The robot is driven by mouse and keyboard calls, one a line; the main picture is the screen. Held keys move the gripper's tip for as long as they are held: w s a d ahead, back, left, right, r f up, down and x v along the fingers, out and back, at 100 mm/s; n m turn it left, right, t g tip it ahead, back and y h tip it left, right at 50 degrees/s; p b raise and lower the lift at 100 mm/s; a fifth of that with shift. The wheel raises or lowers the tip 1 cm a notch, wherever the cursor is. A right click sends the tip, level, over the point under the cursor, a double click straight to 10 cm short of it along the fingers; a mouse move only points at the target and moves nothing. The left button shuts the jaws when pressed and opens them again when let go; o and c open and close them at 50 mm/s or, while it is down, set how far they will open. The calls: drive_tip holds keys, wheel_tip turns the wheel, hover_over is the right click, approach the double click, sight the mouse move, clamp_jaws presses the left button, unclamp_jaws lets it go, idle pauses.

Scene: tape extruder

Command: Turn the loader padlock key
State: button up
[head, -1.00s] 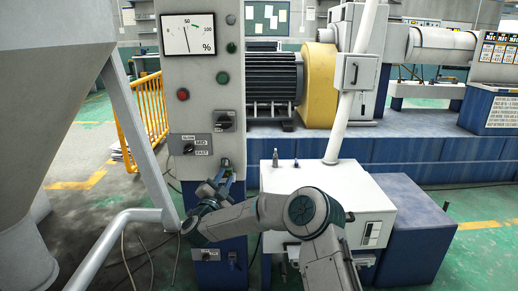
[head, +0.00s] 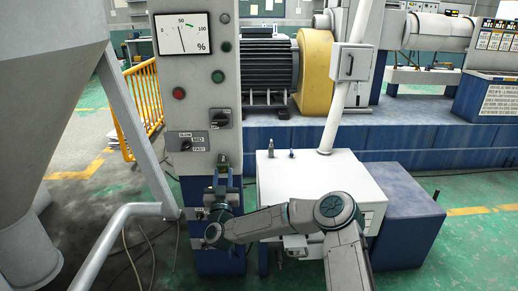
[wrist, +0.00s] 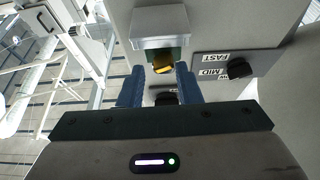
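In the wrist view a small yellow key-like piece (wrist: 163,65) sits at a green body under a pale metal housing (wrist: 160,28); I take these for the padlock and its key. My gripper (wrist: 160,72) is open, its two blue fingers spread left and right of the yellow piece. Whether either finger touches it I cannot tell. In the head view my gripper (head: 222,176) is at the lower front of the grey control column (head: 195,75), just below a small greenish fitting (head: 224,160). The key itself is too small to make out there.
A speed selector (head: 187,143) and a black rotary switch (head: 219,118) sit above my gripper on the column. A white cabinet (head: 310,175) stands close on the right. A grey pipe (head: 125,215) and hopper (head: 50,90) are on the left.

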drive_tip(key=p+v, duration=0.1)
drive_tip(key=v, duration=1.1)
drive_tip(key=a+r+n+g+y+p, duration=0.4)
drive_tip(key=r+n+g+y+p, duration=0.3)
drive_tip(key=r+n+y+p, duration=0.3)
drive_tip(key=s+d+r+m+g+h+p, duration=0.3)
drive_tip(key=s+d+r+g+h+p, duration=0.3)
drive_tip(key=d+r, duration=0.9)
drive_tip(key=shift+s+r+g+h+p, duration=0.15)
drive_tip(key=shift+s+g+h+p, duration=0.3)
drive_tip(key=shift+s+p, duration=1.85)
drive_tip(key=shift+s+b, duration=0.4)
drive_tip(key=s+d+r+m+g+h+p, duration=0.1)
drive_tip(key=s+d+r+m+g+p, duration=0.1)
drive_tip(key=s, duration=0.8)
drive_tip(key=s+d+r+m+g+h+p, duration=0.1)
drive_tip(key=s+d+r+m+g+p, duration=0.2)
drive_tip(key=s+d+r, duration=0.4)
drive_tip(key=s+d+m, duration=0.1)
drive_tip(key=s, duration=0.3)
drive_tip(key=shift+s+d+r+m+g, duration=0.15)
drive_tip(key=shift+s+d+m+g, duration=0.1)
drive_tip(key=shift+s+m+g, duration=0.15)
